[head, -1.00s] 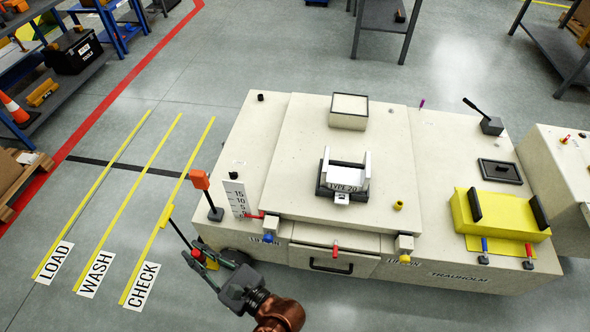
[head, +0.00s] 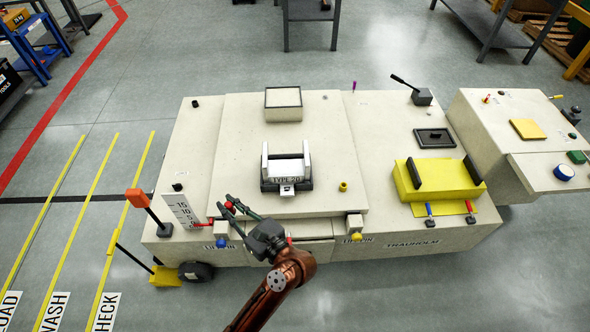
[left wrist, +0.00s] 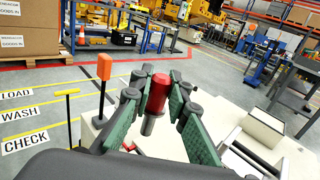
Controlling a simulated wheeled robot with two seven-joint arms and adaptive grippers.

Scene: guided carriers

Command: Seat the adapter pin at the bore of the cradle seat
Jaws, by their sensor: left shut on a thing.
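My left gripper (head: 235,206) is shut on the adapter pin. In the left wrist view, the pin (left wrist: 158,92) has a red upper body and a thinner grey shank below, a little tilted between the green finger pads (left wrist: 196,130). In the head view, the pin's red end (head: 229,204) shows between the fingertips, over the front left of the carrier. The cradle seat (head: 285,186), dark with pale upright sides and a "TYPE 20" label, lies to the right and farther back, apart from the pin. I cannot make out its bore. My right gripper is not in view.
The cream carrier top (head: 225,130) is mostly clear around the cradle. A scale plate (head: 181,212) and an orange-headed post (head: 137,198) stand left of the gripper. An open-topped box (head: 283,112) stands behind the cradle, and a yellow block (head: 440,180) lies to the right.

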